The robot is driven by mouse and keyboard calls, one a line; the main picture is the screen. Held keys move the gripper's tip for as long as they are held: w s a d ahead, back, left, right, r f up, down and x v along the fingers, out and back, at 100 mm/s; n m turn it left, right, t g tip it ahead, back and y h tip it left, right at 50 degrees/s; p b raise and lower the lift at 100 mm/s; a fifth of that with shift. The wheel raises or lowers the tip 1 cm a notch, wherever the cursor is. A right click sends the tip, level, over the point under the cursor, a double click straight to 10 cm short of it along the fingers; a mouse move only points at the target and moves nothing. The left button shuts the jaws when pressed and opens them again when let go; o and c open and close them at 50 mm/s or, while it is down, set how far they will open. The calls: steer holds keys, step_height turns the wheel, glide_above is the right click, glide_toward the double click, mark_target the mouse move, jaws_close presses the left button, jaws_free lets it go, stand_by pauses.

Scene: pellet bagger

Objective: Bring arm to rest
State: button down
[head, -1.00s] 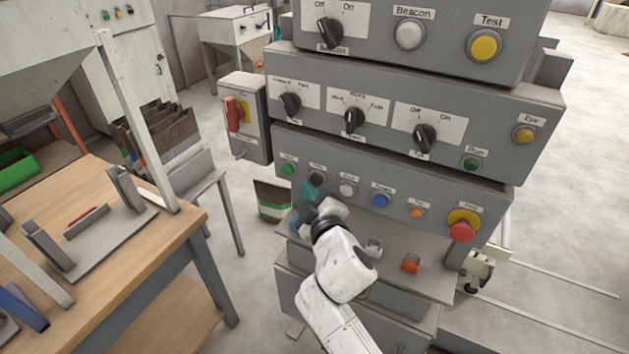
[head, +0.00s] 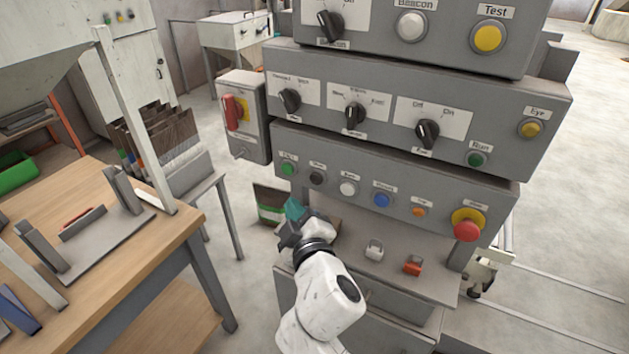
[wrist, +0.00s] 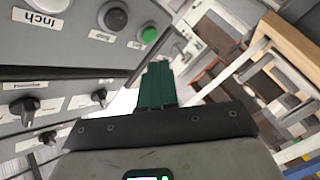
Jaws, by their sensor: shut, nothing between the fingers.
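My gripper (head: 294,209) is in front of the lower left of the grey control panel (head: 400,168), with its teal fingers pointing up and to the left. In the wrist view the teal fingers (wrist: 157,84) are together with nothing between them. The gripper appears apart from the panel's buttons. The green button (head: 288,169) and the black button (head: 316,178) on the bottom row are uncovered above it. The wrist view shows the green button (wrist: 149,35) and a dark button (wrist: 113,17) to the left of the fingers. My white forearm covers part of the shelf below the panel.
A wooden table (head: 150,262) with a grey fixture stands at the left. A red-handled switch box (head: 242,115) is left of the panel. A bag (head: 270,203) stands behind my gripper. A red stop button (head: 467,230) is at the panel's right. Open floor lies between table and panel.

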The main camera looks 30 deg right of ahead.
steer(key=shift+d+f, duration=0.1)
steer(key=s+d+f+m+g+h, duration=0.1)
steer(key=s+d+f+m+g, duration=0.65)
steer(key=s+f, duration=0.6)
steer(key=s+d+f+g+y, duration=0.1)
steer(key=s+f+g, duration=0.3)
steer(key=s, duration=0.7)
steer(key=s+d+f+m+g+y, duration=0.1)
steer(key=s+f+g, duration=0.3)
steer(key=s, duration=0.7)
steer(key=shift+s+y, duration=0.15)
steer(key=shift+y, duration=0.45)
steer(key=shift+d+f+g, duration=0.1)
steer(key=shift+g, duration=0.15)
